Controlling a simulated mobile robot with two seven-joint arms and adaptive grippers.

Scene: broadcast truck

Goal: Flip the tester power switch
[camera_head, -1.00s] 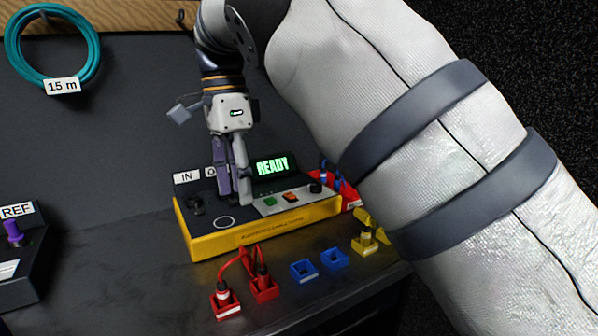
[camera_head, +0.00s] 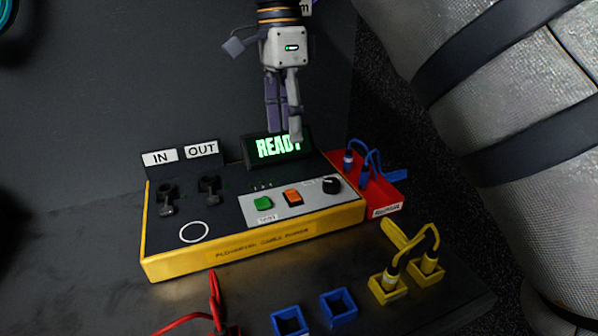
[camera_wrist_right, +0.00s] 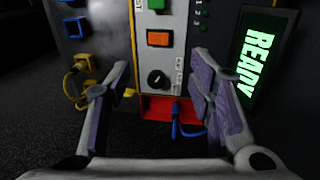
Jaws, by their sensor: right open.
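The tester is a yellow-sided box (camera_head: 255,243) with a dark and light-grey top. Its grey panel carries an orange rocker switch (camera_head: 293,197), a green button (camera_head: 263,203) and a black knob (camera_head: 331,185). Its display (camera_head: 278,148) glows green with READY. My right gripper (camera_head: 285,136) is open and empty above the tester's back, with its fingers pointing down in front of the display. In the right wrist view, the orange switch (camera_wrist_right: 159,38) and the knob (camera_wrist_right: 157,79) show between the spread fingers (camera_wrist_right: 162,64), apart from them. My left gripper is out of view.
A red holder (camera_head: 385,197) with a blue cable stands right of the tester. Yellow sockets (camera_head: 388,289) with a yellow cable and empty blue sockets (camera_head: 338,305) lie in front. A red cable (camera_head: 215,300) is at the front. IN and OUT ports (camera_head: 209,185) stick up at the left.

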